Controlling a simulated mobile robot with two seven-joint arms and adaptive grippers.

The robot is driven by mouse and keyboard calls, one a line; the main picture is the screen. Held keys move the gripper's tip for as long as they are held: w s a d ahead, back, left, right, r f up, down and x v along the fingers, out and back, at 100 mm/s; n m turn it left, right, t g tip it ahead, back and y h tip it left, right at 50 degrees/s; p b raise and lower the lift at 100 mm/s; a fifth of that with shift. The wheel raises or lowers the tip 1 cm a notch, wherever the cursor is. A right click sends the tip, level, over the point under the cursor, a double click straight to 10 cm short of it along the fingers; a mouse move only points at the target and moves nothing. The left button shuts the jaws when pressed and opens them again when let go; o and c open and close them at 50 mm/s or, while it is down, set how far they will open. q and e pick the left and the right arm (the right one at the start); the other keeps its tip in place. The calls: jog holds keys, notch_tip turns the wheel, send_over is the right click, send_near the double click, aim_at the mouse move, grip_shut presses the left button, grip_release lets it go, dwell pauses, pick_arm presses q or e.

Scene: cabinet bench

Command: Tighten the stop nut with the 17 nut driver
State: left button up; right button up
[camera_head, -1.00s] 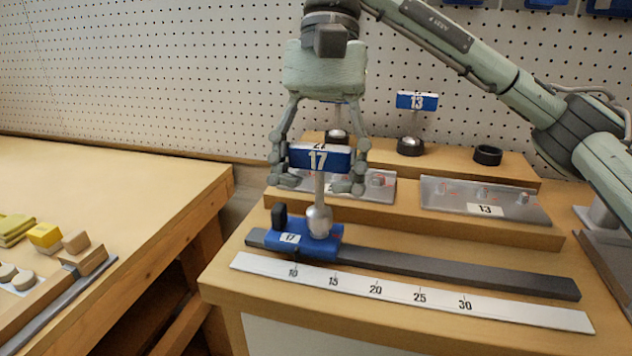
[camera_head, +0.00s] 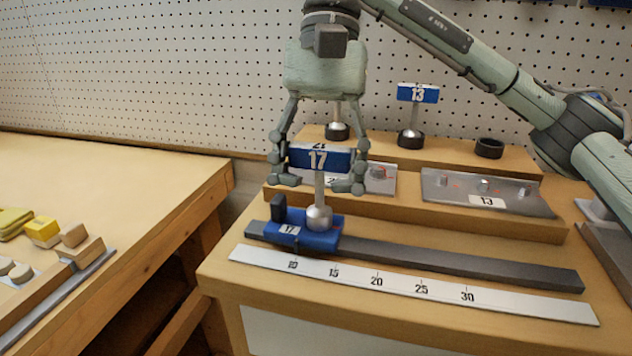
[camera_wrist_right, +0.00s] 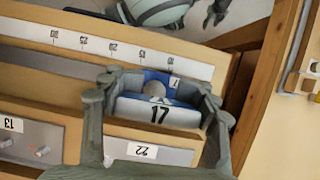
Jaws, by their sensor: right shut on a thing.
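The 17 nut driver has a blue handle plate marked 17 (camera_head: 321,157), a thin stem and a round silver socket (camera_head: 319,217). My right gripper (camera_head: 318,180) is shut on the handle plate, with a finger at each side. It also shows in the right wrist view (camera_wrist_right: 157,108). The driver is upright over the blue stop block (camera_head: 288,239), labelled 17, on a dark rail (camera_head: 450,262). The socket appears to rest on the block's top. The stop nut is hidden under the socket.
A white scale strip (camera_head: 400,289) lies in front of the rail. Behind, a 13 driver (camera_head: 417,94) and an empty black ring (camera_head: 489,148) stand on the stepped shelf, with metal stud plates (camera_head: 487,192) below. A separate wooden table (camera_head: 120,180) stands left across a gap.

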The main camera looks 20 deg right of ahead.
jog(key=shift+m+b, duration=0.3)
jog(key=shift+m, duration=0.3)
jog(key=shift+w+a+m+t+y, duration=0.15)
jog(key=shift+m+t+y, duration=0.25)
jog(key=shift+m, duration=0.4)
